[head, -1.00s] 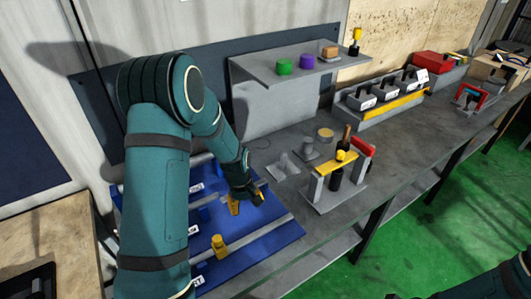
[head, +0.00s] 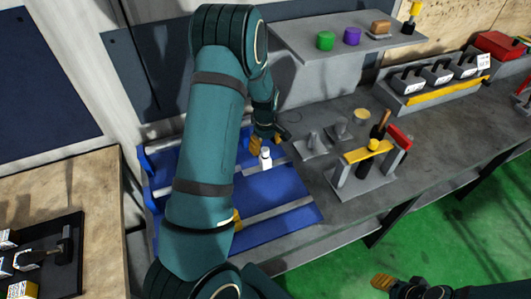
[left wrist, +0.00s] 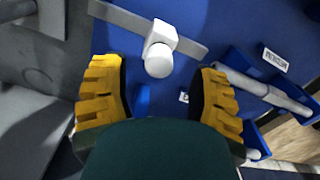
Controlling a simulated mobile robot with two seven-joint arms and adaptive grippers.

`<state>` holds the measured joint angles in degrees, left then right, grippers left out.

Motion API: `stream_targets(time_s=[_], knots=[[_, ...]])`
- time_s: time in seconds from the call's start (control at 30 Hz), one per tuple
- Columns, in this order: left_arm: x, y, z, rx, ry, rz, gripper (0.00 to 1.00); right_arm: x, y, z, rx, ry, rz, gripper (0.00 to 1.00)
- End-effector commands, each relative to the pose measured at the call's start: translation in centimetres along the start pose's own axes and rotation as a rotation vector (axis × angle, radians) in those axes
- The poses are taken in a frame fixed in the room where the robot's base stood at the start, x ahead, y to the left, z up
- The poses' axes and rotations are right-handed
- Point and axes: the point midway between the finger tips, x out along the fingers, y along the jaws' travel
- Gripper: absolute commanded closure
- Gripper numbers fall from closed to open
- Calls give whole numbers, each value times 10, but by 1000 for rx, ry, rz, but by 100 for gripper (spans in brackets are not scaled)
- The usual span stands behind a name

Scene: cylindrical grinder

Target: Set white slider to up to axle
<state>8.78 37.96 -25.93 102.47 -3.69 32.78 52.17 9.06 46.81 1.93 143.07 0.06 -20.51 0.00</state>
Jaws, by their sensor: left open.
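My left gripper (head: 265,142) is open at the slider's far side in the head view. In the left wrist view its yellow fingers stand apart, with the knob ahead between their tips, not gripped. I cannot make out a label reading axle. My right gripper (head: 383,283) is at the bottom right, and its opening is unclear.
A yellow slider (head: 237,217) on a lower rail is partly hidden by my left arm. A blue slider piece (left wrist: 142,97) shows in the left wrist view. A grey stand with a yellow bar (head: 368,151) is right of the panel. A shelf (head: 345,52) overhangs the bench behind.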

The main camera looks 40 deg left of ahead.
Motion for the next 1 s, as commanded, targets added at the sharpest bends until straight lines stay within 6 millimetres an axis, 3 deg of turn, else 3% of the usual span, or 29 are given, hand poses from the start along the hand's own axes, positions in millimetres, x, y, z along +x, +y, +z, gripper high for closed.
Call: stream_targets(time_s=[0.23,0.67,0.7,0.87,1.0], knots=[[35,0,0,0,-1,-1,39,0,0,0,0,0,0,53],[44,1,0,1,0,2,39,0,0,0,0,0,0,53],[44,1,0,1,0,2,44,0,0,0,0,0,0,53],[44,0,0,1,0,2,100,0,0,0,0,0,0,53],[44,0,0,1,0,1,100,0,0,0,0,0,0,53]])
